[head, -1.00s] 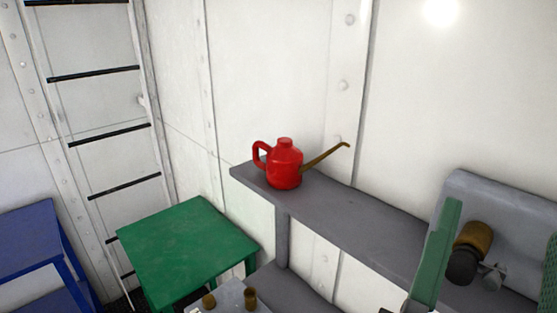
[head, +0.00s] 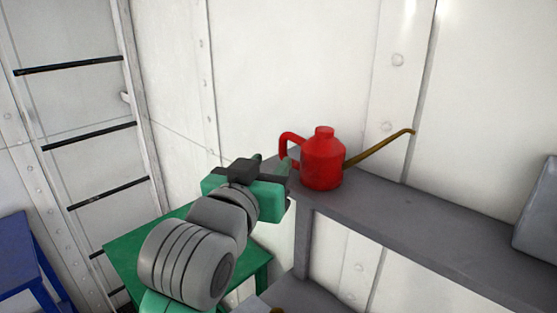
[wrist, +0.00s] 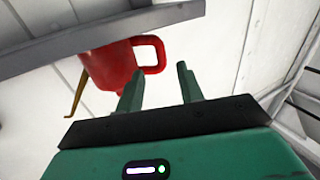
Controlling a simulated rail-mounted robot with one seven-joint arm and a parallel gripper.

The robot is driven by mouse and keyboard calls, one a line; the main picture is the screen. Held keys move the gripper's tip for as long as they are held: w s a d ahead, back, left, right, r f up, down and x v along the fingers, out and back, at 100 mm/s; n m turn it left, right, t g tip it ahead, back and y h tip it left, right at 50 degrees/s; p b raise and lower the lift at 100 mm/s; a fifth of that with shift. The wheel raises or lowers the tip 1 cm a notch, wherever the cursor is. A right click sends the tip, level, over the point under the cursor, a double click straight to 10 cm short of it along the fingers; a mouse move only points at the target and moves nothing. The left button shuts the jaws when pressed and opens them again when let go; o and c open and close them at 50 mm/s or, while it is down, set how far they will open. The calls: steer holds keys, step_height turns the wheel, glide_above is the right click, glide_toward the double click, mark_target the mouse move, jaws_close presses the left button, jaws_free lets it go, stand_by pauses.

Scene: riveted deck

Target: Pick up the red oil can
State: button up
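The red oil can (head: 322,160) stands upright on the grey shelf (head: 400,213), with its loop handle on the left and its thin brass spout to the right. In the wrist view the can (wrist: 108,66) appears upside down, its handle just beyond the fingertips. My gripper (wrist: 157,80) is open, with an empty gap between its two green fingers. In the head view my gripper (head: 277,165) is at the left end of the shelf, close to the handle. Whether a finger touches the handle I cannot tell.
A green table (head: 130,250) stands below and left of the shelf, partly hidden by my arm. A blue stand (head: 20,255) and a ladder (head: 88,137) are at the far left. A riveted white wall (head: 260,70) is close behind the can.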

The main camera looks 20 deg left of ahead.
mark_target(282, 151)
steer(key=w, duration=0.1)
steer(key=w+p, duration=0.1)
steer(key=w, duration=0.1)
steer(key=shift+a+r, duration=0.1)
steer(key=shift+a, duration=0.1)
steer(key=w, duration=0.1)
steer(key=w+p, duration=0.1)
steer(key=w, duration=0.1)
steer(key=w+p, duration=0.1)
steer(key=w, duration=0.1)
steer(key=shift+w+f, duration=0.1)
steer(key=shift+f, duration=0.3)
jaws_close()
